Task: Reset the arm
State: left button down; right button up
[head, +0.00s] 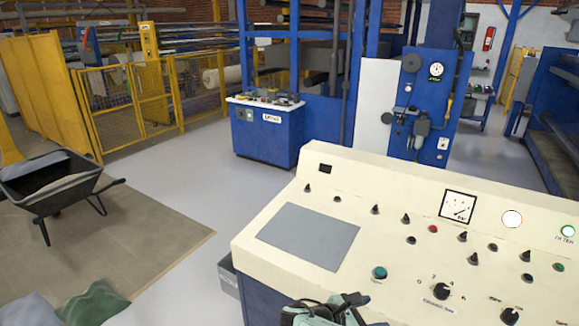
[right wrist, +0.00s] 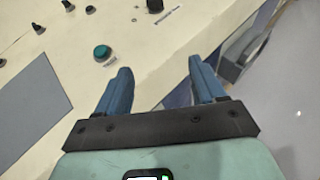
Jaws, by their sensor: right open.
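The right gripper (right wrist: 160,72) is open in the right wrist view, its two blue fingers apart with nothing between them. It is over the front edge of the cream control panel (head: 300,195). A teal push button (right wrist: 102,53) lies just beyond the left finger. In the head view part of my right arm's teal and black end shows at the bottom middle, cut off by the frame, below the same teal button (head: 380,272). My left gripper is not in view.
The panel carries several black knobs, a dial gauge (head: 457,206) and a grey plate (head: 308,237). A wheelbarrow (head: 50,185) and sacks (head: 92,303) are at left. Blue machines (head: 267,130) and a yellow fence (head: 130,115) stand behind. Grey floor between them is clear.

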jog(key=s+f+m+g+y, duration=0.2)
jog(key=s+f+g+y, duration=0.3)
jog(key=f, duration=0.7)
jog(key=s+f+m+g+y, duration=0.1)
jog(key=s+f+m+y, duration=0.1)
jog(key=s+f, duration=0.75)
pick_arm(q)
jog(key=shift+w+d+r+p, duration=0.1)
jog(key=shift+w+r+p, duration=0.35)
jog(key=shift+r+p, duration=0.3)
pick_arm(e)
jog(key=s+a+f+m+y, duration=0.3)
jog(key=s+f+m+y, duration=0.1)
jog(key=s+f+m, duration=0.3)
jog(key=s+a+f+m+y, duration=0.3)
jog(key=s+f+m+y, duration=0.2)
jog(key=s+f+m, duration=0.3)
jog(key=s+m, duration=0.3)
jog(key=m, duration=0.3)
jog(key=shift+a+f+m, duration=0.2)
jog(key=shift+f+m, duration=0.05)
jog(key=shift+m, duration=0.15)
